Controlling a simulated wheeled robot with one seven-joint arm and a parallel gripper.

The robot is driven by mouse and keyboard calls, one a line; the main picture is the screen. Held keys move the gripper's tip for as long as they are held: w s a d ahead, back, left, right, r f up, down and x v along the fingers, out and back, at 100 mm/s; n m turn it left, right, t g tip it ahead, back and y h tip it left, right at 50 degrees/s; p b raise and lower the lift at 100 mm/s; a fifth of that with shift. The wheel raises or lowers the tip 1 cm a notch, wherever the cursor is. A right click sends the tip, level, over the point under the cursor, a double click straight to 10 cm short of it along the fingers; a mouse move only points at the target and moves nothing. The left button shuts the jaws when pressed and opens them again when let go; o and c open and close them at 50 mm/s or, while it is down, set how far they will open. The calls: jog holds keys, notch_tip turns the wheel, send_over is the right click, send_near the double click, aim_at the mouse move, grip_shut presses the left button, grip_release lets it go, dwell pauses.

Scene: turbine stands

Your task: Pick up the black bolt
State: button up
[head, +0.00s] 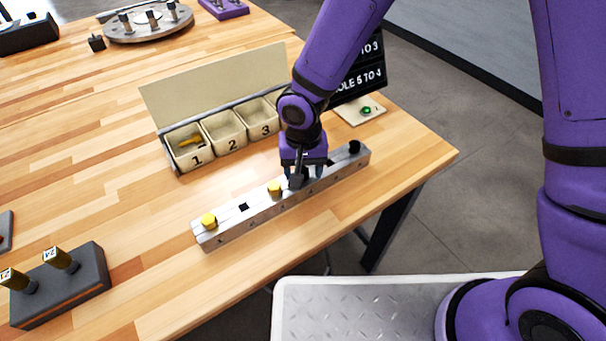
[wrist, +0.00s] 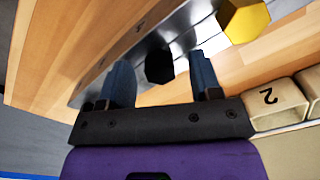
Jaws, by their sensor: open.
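A black hex bolt head (wrist: 160,66) shows in the wrist view on the metal bar, in line with the gap between my fingertips. My gripper (wrist: 160,62) is open, with a finger on either side of it; I cannot tell whether either touches. In the head view my gripper (head: 304,178) is low over the middle of the bar (head: 232,228) and hides much of what is beneath it. Another black bolt head (head: 354,147) stands at the bar's right end. A yellow bolt (head: 274,188) is just left of my gripper and also shows in the wrist view (wrist: 245,20).
Another yellow bolt (head: 208,221) is at the bar's left end, with a dark square spot (head: 243,207) between the yellow bolts. Numbered bins (head: 228,144) stand behind the bar; bin 1 holds a yellow piece. A dark block (head: 62,287) with tagged pegs is front left.

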aim_at(303, 171)
grip_shut()
notch_tip(303, 171, up, 10)
dwell(0.6)
jog(key=c, duration=0.7)
grip_release()
grip_shut()
